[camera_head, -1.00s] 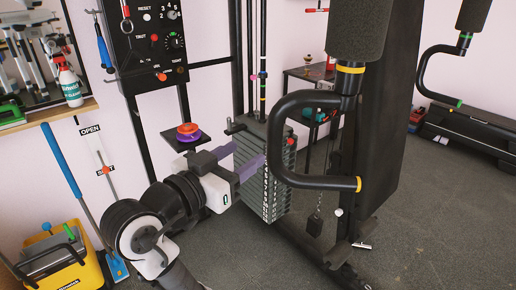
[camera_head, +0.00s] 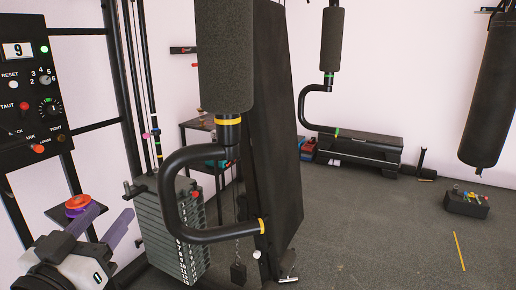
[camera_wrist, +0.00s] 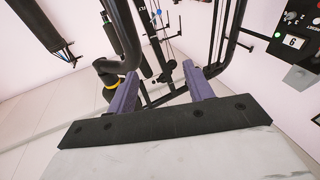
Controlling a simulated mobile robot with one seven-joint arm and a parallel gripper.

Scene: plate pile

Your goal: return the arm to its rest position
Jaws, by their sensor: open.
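My gripper (camera_head: 114,212) is at the lower left in the head view, with two purple fingers spread apart. No object shows between the fingers. It is left of the weight stack (camera_head: 177,235) and the bent black handle (camera_head: 172,208). In the wrist view my gripper (camera_wrist: 161,77) also shows open and empty, with machine bars beyond the fingers. Most of my arm is outside the head view.
A bench (camera_head: 360,150) and a punching bag (camera_head: 492,105) stand farther back. Open floor (camera_head: 375,235) lies to the right.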

